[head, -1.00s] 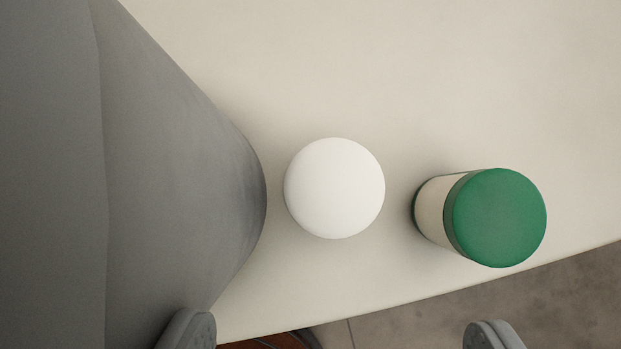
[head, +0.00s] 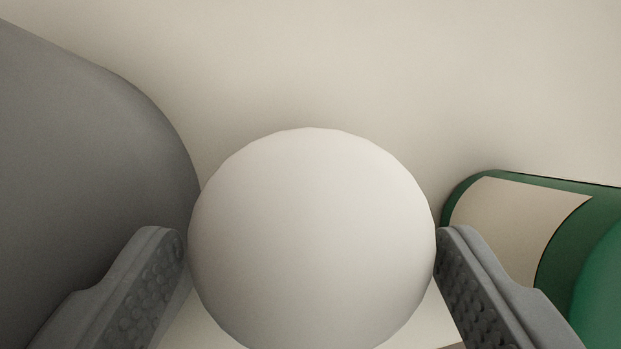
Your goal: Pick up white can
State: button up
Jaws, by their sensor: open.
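My gripper (head: 310,245) is open, with one grey padded finger on each side of the can. The right finger's tip is at the can's right edge; I cannot tell if it touches. A narrow gap shows between the left finger and the can. The can's sides and base are hidden beneath its top.
A large grey rounded object (head: 90,150) stands close on the left, beside the left finger. The pale tabletop (head: 400,70) is clear beyond the white can.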

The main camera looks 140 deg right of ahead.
jog(key=x, duration=0.5)
jog(key=shift+s+d+f, duration=0.1)
jog(key=shift+d+f, duration=0.1)
jog(key=c, duration=1.1)
jog(key=shift+o, duration=0.2)
jog(key=shift+r, duration=0.1)
